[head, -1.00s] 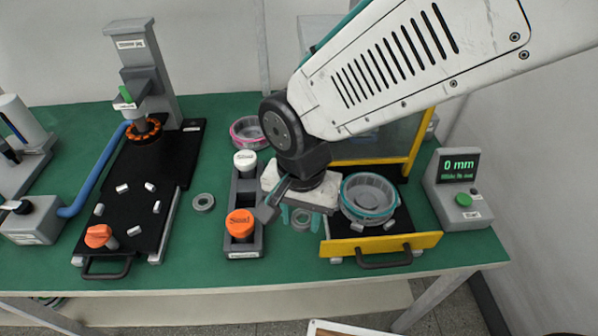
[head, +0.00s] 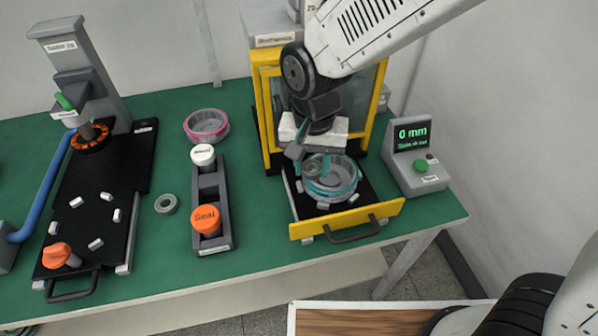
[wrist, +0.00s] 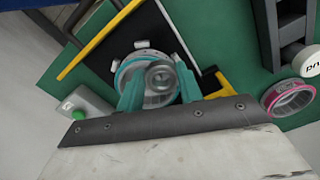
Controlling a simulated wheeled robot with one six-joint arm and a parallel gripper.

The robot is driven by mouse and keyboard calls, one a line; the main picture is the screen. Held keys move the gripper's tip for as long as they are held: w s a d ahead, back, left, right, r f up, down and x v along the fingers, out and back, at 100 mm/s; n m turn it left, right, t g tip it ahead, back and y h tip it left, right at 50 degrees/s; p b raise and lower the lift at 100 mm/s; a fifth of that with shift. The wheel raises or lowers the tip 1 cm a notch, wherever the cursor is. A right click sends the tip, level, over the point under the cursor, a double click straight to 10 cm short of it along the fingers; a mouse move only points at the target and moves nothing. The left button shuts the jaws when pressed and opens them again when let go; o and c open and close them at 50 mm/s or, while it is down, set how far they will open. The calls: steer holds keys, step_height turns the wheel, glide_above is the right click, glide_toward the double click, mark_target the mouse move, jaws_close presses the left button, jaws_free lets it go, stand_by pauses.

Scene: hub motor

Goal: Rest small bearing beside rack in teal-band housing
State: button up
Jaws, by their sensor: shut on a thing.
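My gripper (head: 322,168) is shut on a small grey bearing (wrist: 160,77), a ring held between teal fingers. The teal-band housing (head: 346,190) is a round grey cup on the black drawer with the yellow front. In the head view my gripper is directly over the housing and its fingertips overlap the opening. In the wrist view the bearing appears inside the outline of the housing (wrist: 148,56), toward the rack side. I cannot tell whether it touches the housing floor. The fingers hide part of the housing wall.
The rack (head: 211,215) with white and orange caps stands left of the drawer. A loose grey ring (head: 166,203) lies left of it, and a pink-banded housing (head: 206,125) behind it. The yellow-framed press (head: 262,110) is close behind my gripper. A 0 mm display box (head: 414,160) stands right.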

steer(key=shift+w+d+f, duration=0.5)
steer(key=shift+w+d, duration=0.25)
steer(key=shift+w, duration=0.1)
steer(key=shift+w+d+f, duration=0.5)
steer(key=shift+w+d, duration=0.25)
steer(key=shift+w, duration=0.05)
steer(key=shift+w+d+f, duration=0.5)
steer(key=shift+w+d, duration=0.25)
steer(key=shift+w, duration=0.1)
steer(key=shift+f, duration=0.1)
steer(key=shift+s+f, duration=0.1)
steer(key=shift+f, duration=0.7)
steer(key=shift+f, duration=0.65)
steer(key=shift+f, duration=0.5)
